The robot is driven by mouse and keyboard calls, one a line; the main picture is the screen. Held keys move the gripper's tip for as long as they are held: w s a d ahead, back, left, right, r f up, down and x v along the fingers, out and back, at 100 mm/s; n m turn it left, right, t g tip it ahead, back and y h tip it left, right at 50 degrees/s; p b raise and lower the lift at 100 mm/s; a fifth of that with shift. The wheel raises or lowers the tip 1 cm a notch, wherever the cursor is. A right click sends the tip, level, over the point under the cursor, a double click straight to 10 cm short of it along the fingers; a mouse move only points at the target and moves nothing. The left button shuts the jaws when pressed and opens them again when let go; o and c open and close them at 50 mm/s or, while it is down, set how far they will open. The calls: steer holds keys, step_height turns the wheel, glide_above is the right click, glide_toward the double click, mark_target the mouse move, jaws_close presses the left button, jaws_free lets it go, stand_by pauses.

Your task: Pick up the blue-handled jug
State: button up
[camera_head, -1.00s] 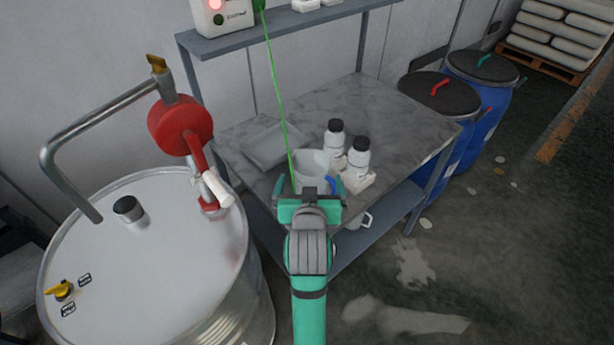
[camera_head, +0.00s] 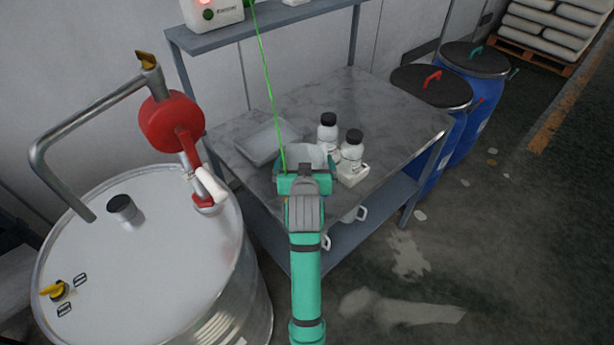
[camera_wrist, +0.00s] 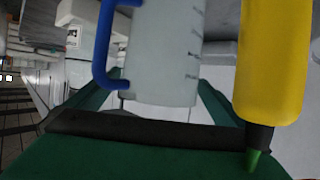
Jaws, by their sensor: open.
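The blue-handled jug is a whitish, translucent jug with scale marks and stands on the grey bench. In the head view its pale top (camera_head: 317,153) shows just beyond my gripper (camera_head: 304,176), which hides most of it and its handle. In the wrist view the jug (camera_wrist: 165,55) is close up at the middle, with its blue handle (camera_wrist: 103,45) on its left side. My gripper's green fingers (camera_wrist: 158,100) are open and reach along both sides of the jug's lower part. I cannot tell whether they touch it.
Two black-capped white bottles (camera_head: 351,150) stand right of the jug; a grey tray (camera_head: 266,143) lies left. A yellow cylinder (camera_wrist: 272,60) hangs close at the right in the wrist view. A green line (camera_head: 268,80) runs down from the shelf. A large drum (camera_head: 150,250) stands left.

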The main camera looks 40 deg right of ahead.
steer(key=c, duration=1.3)
steer(key=shift+r, duration=0.1)
steer(key=shift+c, duration=0.2)
